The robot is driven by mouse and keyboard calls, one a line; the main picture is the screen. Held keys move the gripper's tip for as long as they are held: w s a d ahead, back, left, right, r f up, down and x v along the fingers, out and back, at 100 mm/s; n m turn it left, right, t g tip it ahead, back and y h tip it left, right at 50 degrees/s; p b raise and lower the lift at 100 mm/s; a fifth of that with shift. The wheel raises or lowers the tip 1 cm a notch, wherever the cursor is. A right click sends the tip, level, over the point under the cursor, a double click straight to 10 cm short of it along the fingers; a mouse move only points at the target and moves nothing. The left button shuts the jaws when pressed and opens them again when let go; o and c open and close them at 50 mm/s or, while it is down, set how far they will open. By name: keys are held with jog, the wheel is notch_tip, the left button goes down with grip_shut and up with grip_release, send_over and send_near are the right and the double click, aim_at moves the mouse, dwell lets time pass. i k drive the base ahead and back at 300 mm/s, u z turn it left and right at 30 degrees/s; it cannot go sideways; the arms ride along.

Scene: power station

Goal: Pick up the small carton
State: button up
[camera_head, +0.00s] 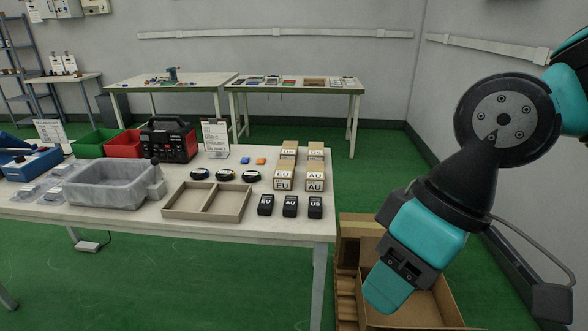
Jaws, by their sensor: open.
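Several small cardboard cartons stand in two columns near the right end of the workbench. The front pair reads EU (283,182) and AU (314,182) on white labels. Behind them stand a carton marked UK (288,154) and another carton (315,155) whose label is hard to read. They are upright and close together, and nothing holds them. My teal and black arm hangs at the right of the view, beyond the bench's right edge and apart from the cartons. No gripper fingers can be made out.
Black EU, AU and US adapters (290,206) lie before the cartons. A divided cardboard tray (207,203), grey bin (112,184), red-black power unit (170,140) and sign (215,138) share the bench (140,225). A large open box (440,302) sits below my arm. Green floor lies behind.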

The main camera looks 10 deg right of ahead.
aim_at(289, 151)
jog(key=u, duration=1.05)
jog(key=i, duration=1.45)
jog(key=z, duration=1.05)
jog(key=i, duration=0.45)
jog(key=z, duration=0.5)
